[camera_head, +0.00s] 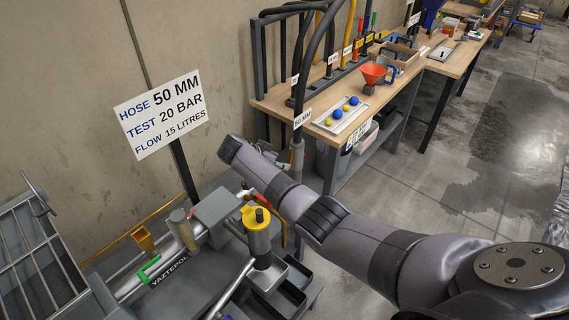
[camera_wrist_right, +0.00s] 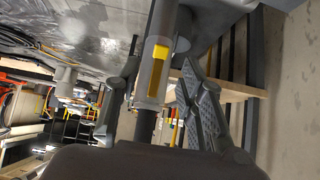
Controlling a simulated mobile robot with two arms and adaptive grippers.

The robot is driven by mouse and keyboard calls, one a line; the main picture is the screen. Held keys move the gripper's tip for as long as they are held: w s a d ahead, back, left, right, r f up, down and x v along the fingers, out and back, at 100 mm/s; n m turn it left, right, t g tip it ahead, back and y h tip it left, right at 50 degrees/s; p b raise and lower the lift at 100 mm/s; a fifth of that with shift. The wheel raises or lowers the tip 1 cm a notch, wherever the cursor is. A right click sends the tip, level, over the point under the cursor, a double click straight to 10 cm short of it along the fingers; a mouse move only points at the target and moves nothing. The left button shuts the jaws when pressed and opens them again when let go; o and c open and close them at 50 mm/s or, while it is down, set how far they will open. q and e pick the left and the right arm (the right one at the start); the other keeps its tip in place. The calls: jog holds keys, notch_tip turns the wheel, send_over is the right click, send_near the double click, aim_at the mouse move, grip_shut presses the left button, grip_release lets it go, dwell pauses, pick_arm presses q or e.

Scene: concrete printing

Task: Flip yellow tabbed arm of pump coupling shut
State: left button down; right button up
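In the right wrist view, a grey cylindrical coupling (camera_wrist_right: 147,88) runs up the middle, with a yellow tab and strip (camera_wrist_right: 160,53) along its side. My right gripper (camera_wrist_right: 160,75) is open. Its fingers are spread on either side of the coupling, and I cannot tell whether either touches it. A grey hose end (camera_head: 297,156) hangs just behind the arm, below a 50 MM tag. The yellow tab is not clear there. My left gripper is out of view.
A pump with a yellow-topped cylinder (camera_head: 256,220) and a YAZTEPOL pipe stands at lower left. A sign (camera_head: 161,114) reads hose 50 MM, test 20 bar, flow 15 litres. A wooden bench (camera_head: 315,126) carries a tray with balls and a red funnel (camera_head: 374,75). Floor at right is clear.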

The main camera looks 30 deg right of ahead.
aim_at(289, 159)
jog(key=shift+b+x, duration=0.45)
jog(key=shift+x, duration=2.1)
jog(key=shift+a, duration=0.1)
grip_shut()
